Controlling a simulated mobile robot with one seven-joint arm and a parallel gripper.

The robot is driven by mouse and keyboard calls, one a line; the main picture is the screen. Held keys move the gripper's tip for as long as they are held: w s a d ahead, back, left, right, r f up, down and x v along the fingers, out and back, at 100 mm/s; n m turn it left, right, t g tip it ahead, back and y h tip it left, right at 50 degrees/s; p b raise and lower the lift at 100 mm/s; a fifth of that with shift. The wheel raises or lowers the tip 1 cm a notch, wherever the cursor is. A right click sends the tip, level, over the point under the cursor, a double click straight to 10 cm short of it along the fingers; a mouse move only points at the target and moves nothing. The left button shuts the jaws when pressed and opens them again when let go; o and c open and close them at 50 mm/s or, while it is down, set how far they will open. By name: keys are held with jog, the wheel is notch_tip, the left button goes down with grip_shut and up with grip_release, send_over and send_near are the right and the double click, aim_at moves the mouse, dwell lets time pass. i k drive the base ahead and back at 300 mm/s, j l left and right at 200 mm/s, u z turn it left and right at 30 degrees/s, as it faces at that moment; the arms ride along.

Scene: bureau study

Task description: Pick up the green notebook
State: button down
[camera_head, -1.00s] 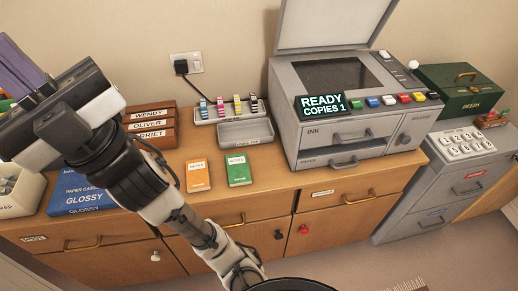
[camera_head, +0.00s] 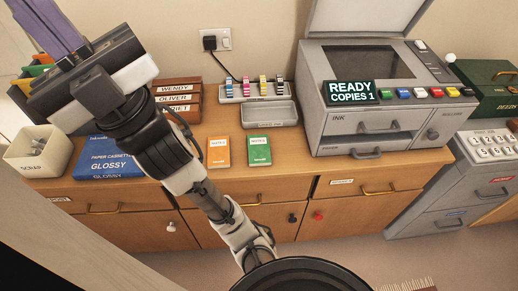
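The green notebook (camera_head: 259,151) lies flat on the wooden counter, with a white label at its top. It is just right of an orange notebook (camera_head: 219,152); a narrow gap separates them. My gripper (camera_head: 42,22) is raised at the upper left, well away from the green notebook. My arm passes left of the orange notebook, and the green notebook is fully visible.
A grey copier (camera_head: 370,100) reading "READY COPIES 1" stands right of the notebooks. Behind them are a grey tray (camera_head: 270,113) and a rack of coloured clips (camera_head: 252,90). A blue paper box (camera_head: 110,160) and a scrap bin (camera_head: 35,150) are at left. Counter in front of the copier is clear.

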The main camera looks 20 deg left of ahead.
aim_at(259, 153)
jog(key=i+l+u, duration=0.2)
jog(key=u, duration=0.3)
jog(key=i+l+u, duration=0.25)
jog(key=u, duration=0.25)
